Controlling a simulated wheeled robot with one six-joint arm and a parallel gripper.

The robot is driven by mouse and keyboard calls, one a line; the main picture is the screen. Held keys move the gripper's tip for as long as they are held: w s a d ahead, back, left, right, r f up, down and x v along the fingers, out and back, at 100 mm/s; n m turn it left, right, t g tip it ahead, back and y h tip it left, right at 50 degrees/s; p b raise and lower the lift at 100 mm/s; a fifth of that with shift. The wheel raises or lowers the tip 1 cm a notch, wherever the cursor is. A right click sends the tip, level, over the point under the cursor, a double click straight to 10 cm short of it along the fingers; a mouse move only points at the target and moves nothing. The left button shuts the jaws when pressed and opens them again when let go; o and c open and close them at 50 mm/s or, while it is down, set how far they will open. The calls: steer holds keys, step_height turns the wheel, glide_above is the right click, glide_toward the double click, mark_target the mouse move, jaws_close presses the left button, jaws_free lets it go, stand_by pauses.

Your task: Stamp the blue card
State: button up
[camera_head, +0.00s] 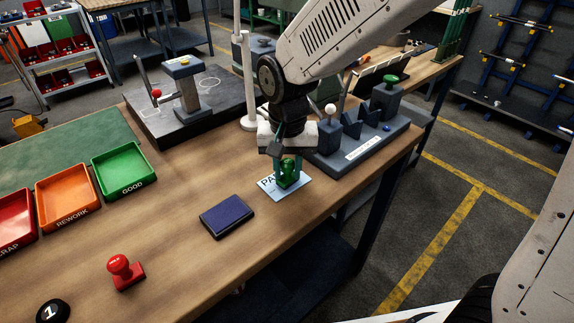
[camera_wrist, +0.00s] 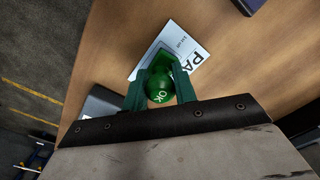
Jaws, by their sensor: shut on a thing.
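A light blue card (camera_head: 266,184) with large dark letters starting "PA" lies on the wooden bench; it also shows in the wrist view (camera_wrist: 201,46). My gripper (camera_head: 288,165) is shut on a green stamp (camera_wrist: 160,85) whose round knob reads "OK". The stamp stands upright over the card, its base covering part of it. I cannot tell whether the base touches the card. A dark blue ink pad (camera_head: 227,216) lies on the bench, left of and nearer than the card. A red stamp (camera_head: 124,270) stands at the front left.
A grey fixture block (camera_head: 362,150) stands close to the right of the card. Green (camera_head: 125,168), orange (camera_head: 66,195) and red (camera_head: 14,218) trays line the left. A black disc marked "1" (camera_head: 52,311) lies at front left. Bare bench lies around the ink pad.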

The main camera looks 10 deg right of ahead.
steer(key=shift+f, duration=0.3)
stand_by(0.9)
steer(key=shift+r, duration=3.6)
